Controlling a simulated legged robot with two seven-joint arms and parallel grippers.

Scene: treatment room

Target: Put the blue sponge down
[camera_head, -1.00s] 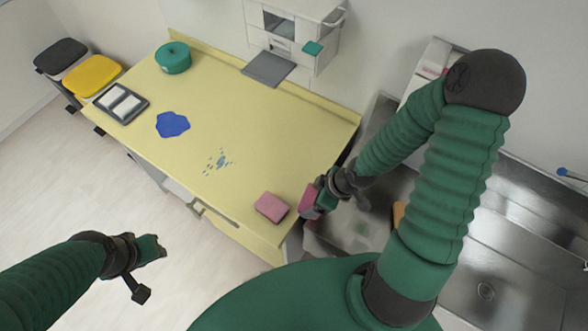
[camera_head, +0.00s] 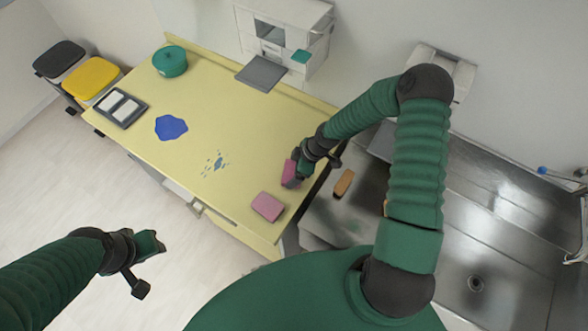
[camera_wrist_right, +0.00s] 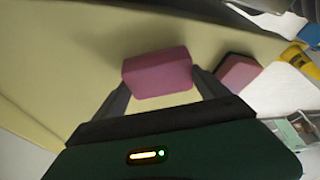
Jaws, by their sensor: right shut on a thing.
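My right gripper (camera_head: 300,172) is shut on a pink-purple sponge (camera_head: 289,174) near the right edge of the yellow table (camera_head: 240,130). In the right wrist view this held sponge (camera_wrist_right: 157,73) sits between the two fingers, with the table top behind it. I cannot tell whether it touches the table. A second pink sponge (camera_head: 268,206) lies on the table's front right corner; it also shows in the wrist view (camera_wrist_right: 238,70). No blue sponge shows.
A flat blue patch (camera_head: 171,127) and blue specks (camera_head: 215,164) lie on the table. A steel sink (camera_head: 480,235) and a brown block (camera_head: 344,183) are at right.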

